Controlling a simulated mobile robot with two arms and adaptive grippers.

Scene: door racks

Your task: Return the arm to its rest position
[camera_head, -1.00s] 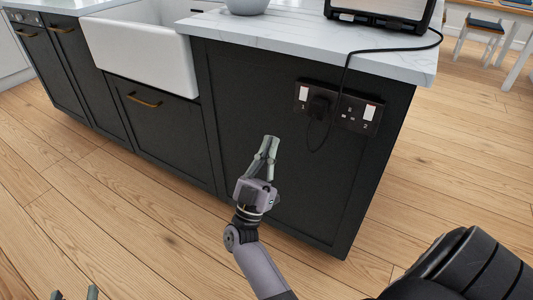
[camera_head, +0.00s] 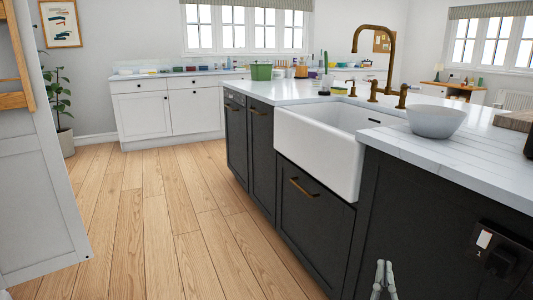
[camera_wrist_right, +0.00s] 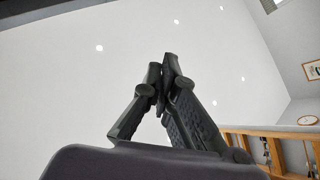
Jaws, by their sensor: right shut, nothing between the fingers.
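My right gripper (camera_head: 383,268) shows at the bottom edge of the head view, in front of the dark island cabinet (camera_head: 410,215). Only its fingers are in the picture, pointing up, close together and empty. In the right wrist view the fingers of my right gripper (camera_wrist_right: 168,58) meet at their tips against the white ceiling (camera_wrist_right: 70,60), with nothing between them. The rest of my right arm is out of the head view. My left gripper is in neither view now.
The island carries a white sink (camera_head: 320,150), a brass tap (camera_head: 388,60) and a grey bowl (camera_head: 436,121). A socket panel (camera_head: 497,254) is on its right side. A pale cabinet (camera_head: 35,170) stands at the left. The wooden floor (camera_head: 170,220) between is clear.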

